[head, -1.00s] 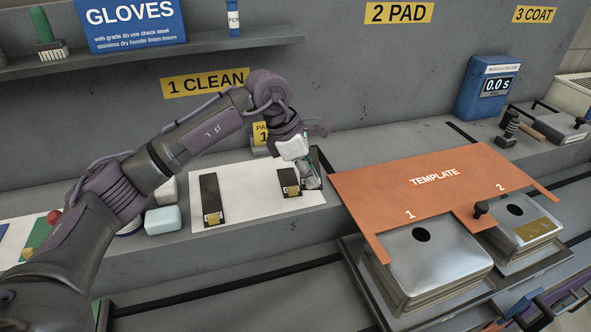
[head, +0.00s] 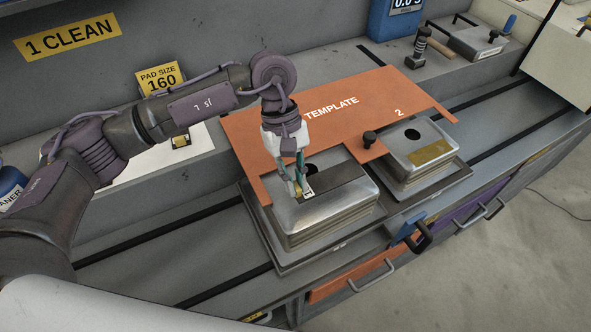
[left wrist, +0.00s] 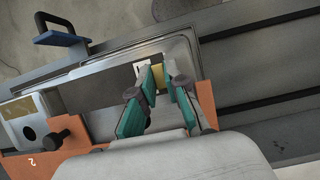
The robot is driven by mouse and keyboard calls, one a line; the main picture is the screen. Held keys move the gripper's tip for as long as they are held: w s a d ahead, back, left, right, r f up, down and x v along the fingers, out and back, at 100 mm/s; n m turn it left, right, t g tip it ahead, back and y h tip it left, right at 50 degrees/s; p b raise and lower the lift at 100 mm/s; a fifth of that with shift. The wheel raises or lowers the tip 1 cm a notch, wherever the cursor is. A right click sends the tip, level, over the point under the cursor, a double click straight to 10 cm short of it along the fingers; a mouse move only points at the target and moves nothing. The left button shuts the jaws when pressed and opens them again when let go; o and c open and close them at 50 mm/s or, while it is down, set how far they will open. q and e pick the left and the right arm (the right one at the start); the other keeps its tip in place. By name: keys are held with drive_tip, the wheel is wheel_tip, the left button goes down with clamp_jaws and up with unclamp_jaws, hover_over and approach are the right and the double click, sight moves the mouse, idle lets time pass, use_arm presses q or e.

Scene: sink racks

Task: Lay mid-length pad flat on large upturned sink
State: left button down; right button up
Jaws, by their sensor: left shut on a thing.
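The large upturned sink (head: 325,222) is a shiny steel block at the middle of the head view, with a dark hole near its template edge. A dark pad (head: 338,185) with a white tag lies along its top face, seemingly flat; I cannot tell whether its whole underside touches. My left gripper (head: 301,190) is shut on the tagged left end of the pad. In the left wrist view the fingertips (left wrist: 154,78) pinch that end, and the dark strip (left wrist: 95,92) extends left over the sink. My right gripper is not in view.
The orange template (head: 300,120) lies around the back and left side of the large sink. A smaller sink (head: 400,140) with a gold patch stands to the right, a black knob (head: 369,138) between. A pad size sign (head: 161,80) reads 160. A blue-and-black clamp (head: 418,238) sits in front.

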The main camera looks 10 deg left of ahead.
use_arm(q)
drive_tip(key=shift+f, duration=0.4)
drive_tip(key=shift+s+f, duration=0.1)
drive_tip(key=shift+f, duration=0.3)
wheel_tip(320, 180, down, 3)
drive_tip(key=shift+d+f+b, duration=0.1)
drive_tip(key=shift+f+b, duration=0.1)
drive_tip(key=shift+b, duration=1)
drive_tip(key=shift+f+b, duration=0.25)
drive_tip(key=shift+b, duration=0.1)
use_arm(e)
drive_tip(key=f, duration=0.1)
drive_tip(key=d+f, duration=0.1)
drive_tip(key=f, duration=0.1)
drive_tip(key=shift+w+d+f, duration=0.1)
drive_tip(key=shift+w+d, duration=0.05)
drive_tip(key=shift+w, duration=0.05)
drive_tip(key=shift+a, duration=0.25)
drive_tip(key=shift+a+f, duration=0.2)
use_arm(q)
drive_tip(key=shift+f+b, duration=0.1)
drive_tip(key=shift+b, duration=0.55)
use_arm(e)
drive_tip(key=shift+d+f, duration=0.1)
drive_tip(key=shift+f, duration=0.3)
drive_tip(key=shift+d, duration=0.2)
use_arm(q)
drive_tip(key=shift+f, duration=0.15)
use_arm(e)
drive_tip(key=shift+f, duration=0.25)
